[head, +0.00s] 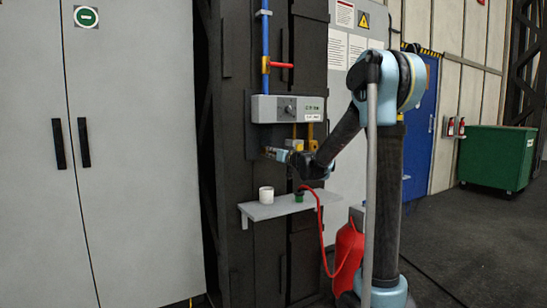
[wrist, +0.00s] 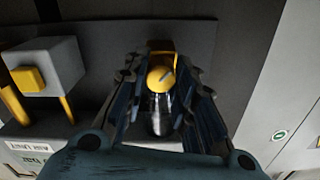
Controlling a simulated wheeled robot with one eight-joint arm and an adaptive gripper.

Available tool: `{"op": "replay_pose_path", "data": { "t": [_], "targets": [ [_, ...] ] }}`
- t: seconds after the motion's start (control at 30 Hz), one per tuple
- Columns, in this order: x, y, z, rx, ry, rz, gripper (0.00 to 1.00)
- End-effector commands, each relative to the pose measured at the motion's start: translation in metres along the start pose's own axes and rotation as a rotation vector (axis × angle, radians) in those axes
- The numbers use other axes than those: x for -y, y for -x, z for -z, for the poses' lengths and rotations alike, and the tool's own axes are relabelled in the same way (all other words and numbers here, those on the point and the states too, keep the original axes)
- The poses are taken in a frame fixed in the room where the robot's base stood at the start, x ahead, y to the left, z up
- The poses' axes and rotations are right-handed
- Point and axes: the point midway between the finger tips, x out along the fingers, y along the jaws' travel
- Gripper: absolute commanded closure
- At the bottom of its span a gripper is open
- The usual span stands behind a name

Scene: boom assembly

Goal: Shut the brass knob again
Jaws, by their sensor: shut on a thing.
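The brass knob (wrist: 161,78) shows in the wrist view as a round yellow end with a slot-like mark, between the two fingers. A shiny metal stem runs down from it in the picture. My gripper (wrist: 159,72) is shut on the knob, one ridged finger on each side. In the head view my gripper (head: 271,153) reaches left to the dark column, just below the grey control box (head: 288,109). The knob is too small and too covered there to tell its turn.
A grey block with a yellow face (wrist: 45,68) stands close beside the gripper. Below are a grey shelf (head: 262,211) with a white cup (head: 266,195) and a green-capped item (head: 299,196). A red hose (head: 320,225) hangs from there. A red-handled valve (head: 280,65) is above.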

Motion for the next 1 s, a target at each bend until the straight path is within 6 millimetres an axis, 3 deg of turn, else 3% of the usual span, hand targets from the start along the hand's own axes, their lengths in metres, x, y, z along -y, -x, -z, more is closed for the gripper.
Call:
{"op": "replay_pose_path", "data": {
  "t": [0.63,0.67,0.73,1.0],
  "targets": [
    [-0.0022,-0.0007,0.0009,-0.001,0.052,-0.005,0.99],
    [-0.0022,-0.0007,0.0010,-0.001,0.051,-0.005,0.71],
    [-0.0019,-0.0007,0.0010,-0.001,0.051,-0.004,0.55],
    [-0.0006,-0.0005,0.0006,0.000,0.051,-0.002,0.54]
  ]
}}
